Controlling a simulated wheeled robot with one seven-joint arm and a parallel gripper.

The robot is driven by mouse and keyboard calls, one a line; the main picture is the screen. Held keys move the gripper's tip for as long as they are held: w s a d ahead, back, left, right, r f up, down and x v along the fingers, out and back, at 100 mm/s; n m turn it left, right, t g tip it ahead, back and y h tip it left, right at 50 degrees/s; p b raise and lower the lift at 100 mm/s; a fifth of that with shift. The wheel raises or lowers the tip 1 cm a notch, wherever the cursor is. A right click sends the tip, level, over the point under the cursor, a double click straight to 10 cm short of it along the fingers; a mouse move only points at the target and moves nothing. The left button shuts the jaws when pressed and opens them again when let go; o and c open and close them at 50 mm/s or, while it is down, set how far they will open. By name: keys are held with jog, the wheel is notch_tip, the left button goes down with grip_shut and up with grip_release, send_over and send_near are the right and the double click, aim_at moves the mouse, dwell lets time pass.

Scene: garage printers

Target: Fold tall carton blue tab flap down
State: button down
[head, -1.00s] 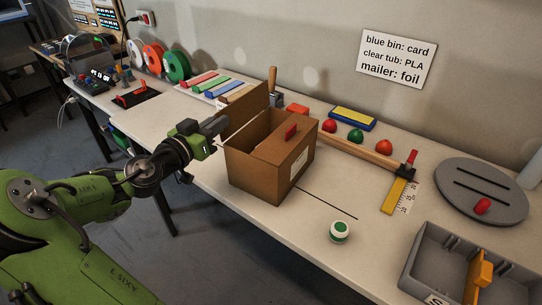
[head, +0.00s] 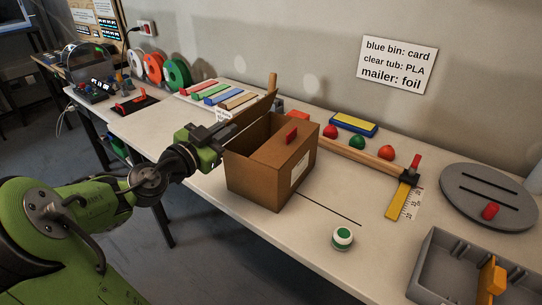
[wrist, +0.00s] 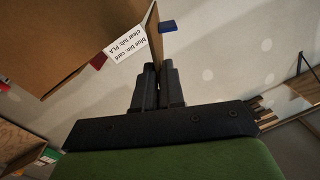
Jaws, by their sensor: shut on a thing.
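The tall brown carton (head: 262,178) stands on the bench in the head view, its top open. A red tab (head: 291,136) sits on its right-hand top panel, and the red tab also shows in the wrist view (wrist: 97,62). The flap (head: 255,117) rises at the carton's back left. In the wrist view the flap (wrist: 153,32) is nearly edge-on, and the blue tab (wrist: 168,26) sticks out beside it. The blue tab cannot be made out in the head view. My gripper (wrist: 158,72) is shut on the flap's edge, at the carton's left side in the head view (head: 224,136).
A wooden bar (head: 365,158) and yellow ruler (head: 398,200) lie right of the carton. A green-and-white round pot (head: 342,238) stands in front. Coloured strips (head: 218,93) lie behind my gripper. A grey bin (head: 442,268) is at the lower right.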

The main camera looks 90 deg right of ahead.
jog(key=shift+s+a+f+m, duration=0.15)
jog(key=shift+s+m, duration=0.05)
jog(key=shift+m, duration=0.3)
jog(key=shift+s+a+f+m, duration=0.1)
jog(key=shift+s+f+m, duration=0.05)
jog(key=shift+m, duration=0.35)
jog(key=shift+s+a+f+m, duration=0.15)
jog(key=shift+s+m, duration=0.05)
jog(key=shift+m, duration=0.4)
jog(key=c, duration=1.6)
grip_release()
jog(key=shift+o, duration=0.2)
jog(key=shift+v, duration=2.05)
jog(key=o, duration=0.6)
jog(key=shift+c, duration=0.2)
